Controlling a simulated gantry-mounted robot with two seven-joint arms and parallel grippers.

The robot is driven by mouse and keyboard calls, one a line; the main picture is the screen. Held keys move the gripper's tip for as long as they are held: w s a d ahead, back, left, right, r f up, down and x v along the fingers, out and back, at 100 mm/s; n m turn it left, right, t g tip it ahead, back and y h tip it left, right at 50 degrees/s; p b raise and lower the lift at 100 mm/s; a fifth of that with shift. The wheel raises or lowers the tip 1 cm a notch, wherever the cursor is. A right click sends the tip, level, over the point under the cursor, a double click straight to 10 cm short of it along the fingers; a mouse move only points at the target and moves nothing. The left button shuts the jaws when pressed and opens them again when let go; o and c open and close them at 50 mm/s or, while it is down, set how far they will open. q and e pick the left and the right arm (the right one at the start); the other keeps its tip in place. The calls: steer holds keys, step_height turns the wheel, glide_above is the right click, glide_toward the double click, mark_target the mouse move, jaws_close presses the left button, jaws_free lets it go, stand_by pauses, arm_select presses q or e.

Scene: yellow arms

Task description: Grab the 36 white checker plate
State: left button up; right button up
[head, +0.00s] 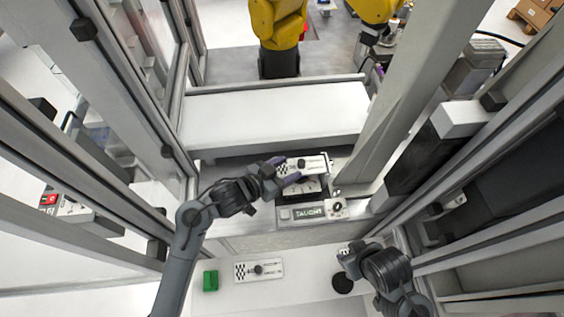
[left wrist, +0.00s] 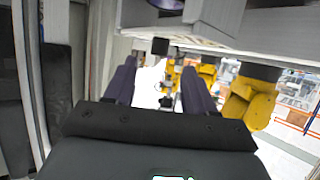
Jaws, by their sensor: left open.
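A white checker plate (head: 312,166) with a black knob and a checker patch lies on the dark fixture at the middle. My left gripper (head: 285,171) is open, with its fingers at the left end of this plate. I cannot tell whether they touch it. In the left wrist view the two dark fingers (left wrist: 158,88) stand apart with a bright patch and a small dark knob between them. A second white checker plate (head: 245,271) lies flat on the front table. The numbers on both plates are too small to read. My right gripper (head: 350,260) hangs over the front table, away from both plates.
A green block (head: 210,280) and a black disc (head: 343,283) are on the white front table (head: 300,285). A labelled panel (head: 309,212) is in front of the fixture. A white shelf (head: 275,115) lies behind it. Frame posts stand at both sides.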

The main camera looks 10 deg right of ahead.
mark_target(299, 164)
arm_select(q)
steer(key=shift+b+x, duration=0.35)
steer(key=shift+x, duration=2.2)
jaws_close()
